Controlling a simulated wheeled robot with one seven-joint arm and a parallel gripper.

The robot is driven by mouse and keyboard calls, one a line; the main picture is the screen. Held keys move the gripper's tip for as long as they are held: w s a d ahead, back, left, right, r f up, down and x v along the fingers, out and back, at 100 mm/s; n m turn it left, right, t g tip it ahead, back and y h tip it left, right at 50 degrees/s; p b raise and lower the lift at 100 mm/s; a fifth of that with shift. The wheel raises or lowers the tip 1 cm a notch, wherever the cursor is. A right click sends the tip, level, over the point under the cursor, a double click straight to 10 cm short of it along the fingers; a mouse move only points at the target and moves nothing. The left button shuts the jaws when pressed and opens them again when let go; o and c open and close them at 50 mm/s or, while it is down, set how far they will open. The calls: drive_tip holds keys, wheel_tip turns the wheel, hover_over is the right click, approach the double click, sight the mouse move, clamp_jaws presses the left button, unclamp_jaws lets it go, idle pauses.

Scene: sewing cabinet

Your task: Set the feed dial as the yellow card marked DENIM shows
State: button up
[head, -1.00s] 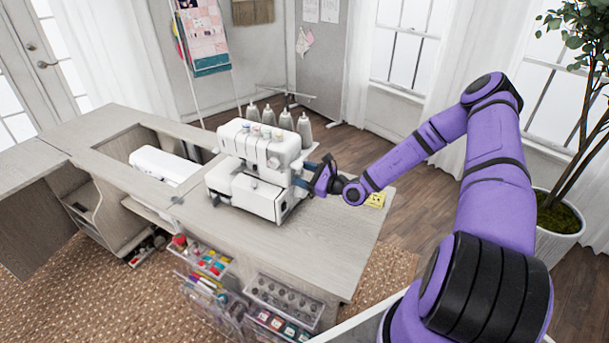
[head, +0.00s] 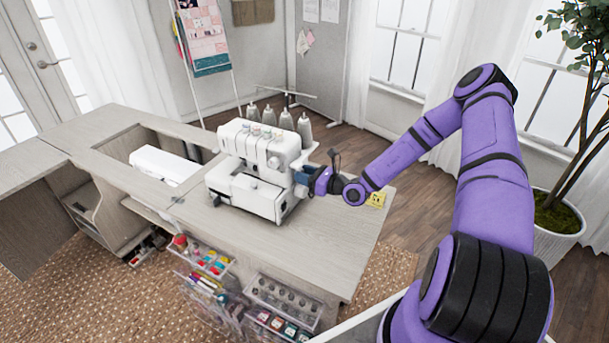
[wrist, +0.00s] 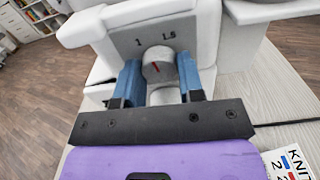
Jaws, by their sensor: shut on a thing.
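Other dial numbers are hidden. My gripper (wrist: 166,80) is shut on the dial, one blue finger on each side; in the head view my gripper (head: 306,181) is at the serger's right side. The yellow card (head: 376,199) lies on the table right of my gripper; its print is too small to read.
A white card reading "KNIT" (wrist: 292,165) with blue and red marks shows at lower right in the wrist view. Thread cones (head: 304,130) stand behind the serger. The front right of the tabletop (head: 320,250) is clear. Clear trays of notions (head: 283,300) hang at the front.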

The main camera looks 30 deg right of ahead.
drive_tip(key=m, duration=0.3)
drive_tip(key=shift+m, duration=2.3)
drive_tip(key=o, duration=0.9)
drive_tip(key=shift+s, duration=0.1)
drive_tip(key=v, duration=1)
drive_tip(key=shift+s+d, duration=0.2)
drive_tip(key=shift+s, duration=0.1)
drive_tip(key=shift+r, duration=0.1)
